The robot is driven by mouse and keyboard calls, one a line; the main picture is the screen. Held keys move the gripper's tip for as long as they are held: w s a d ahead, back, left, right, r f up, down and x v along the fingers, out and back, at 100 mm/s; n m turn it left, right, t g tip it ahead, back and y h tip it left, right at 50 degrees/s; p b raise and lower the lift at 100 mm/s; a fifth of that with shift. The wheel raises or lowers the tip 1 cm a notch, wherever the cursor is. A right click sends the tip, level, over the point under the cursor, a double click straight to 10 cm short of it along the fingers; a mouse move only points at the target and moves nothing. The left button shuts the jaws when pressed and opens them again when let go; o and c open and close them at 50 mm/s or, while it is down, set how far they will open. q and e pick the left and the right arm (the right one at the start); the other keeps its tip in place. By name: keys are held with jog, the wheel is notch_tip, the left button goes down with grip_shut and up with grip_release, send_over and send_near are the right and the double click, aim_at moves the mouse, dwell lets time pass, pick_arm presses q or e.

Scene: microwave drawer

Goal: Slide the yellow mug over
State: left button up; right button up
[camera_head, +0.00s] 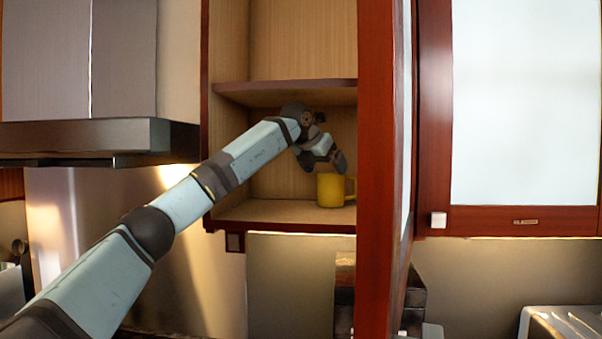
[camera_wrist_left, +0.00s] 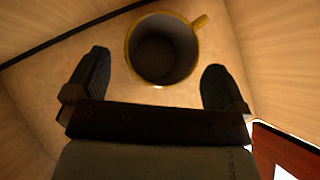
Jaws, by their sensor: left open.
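The yellow mug (camera_head: 331,190) stands upright on the lower shelf of the open cabinet, with its handle to the right. In the left wrist view I look down into the mug (camera_wrist_left: 163,50), which appears empty; its handle points to the upper right. My left gripper (camera_head: 325,167) reaches into the cabinet just above the mug. It is open, and in the wrist view its fingers (camera_wrist_left: 155,83) lie on either side of the mug's near part with gaps, holding nothing. The fingers are partly hidden in the head view. My right gripper is not in view.
The lower shelf (camera_head: 265,213) is bare left of the mug. An upper shelf (camera_head: 285,90) is above my arm. The open red-brown door (camera_head: 376,170) stands close to the right. A range hood (camera_head: 90,137) is at the left; a closed glass-panelled door (camera_head: 525,100) is at the right.

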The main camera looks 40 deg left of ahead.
pick_arm(q)
jog(key=s+b, duration=0.3)
jog(key=s, duration=0.9)
jog(key=shift+s+r, duration=0.15)
jog(key=shift+s, duration=0.05)
jog(key=shift+d, duration=0.1)
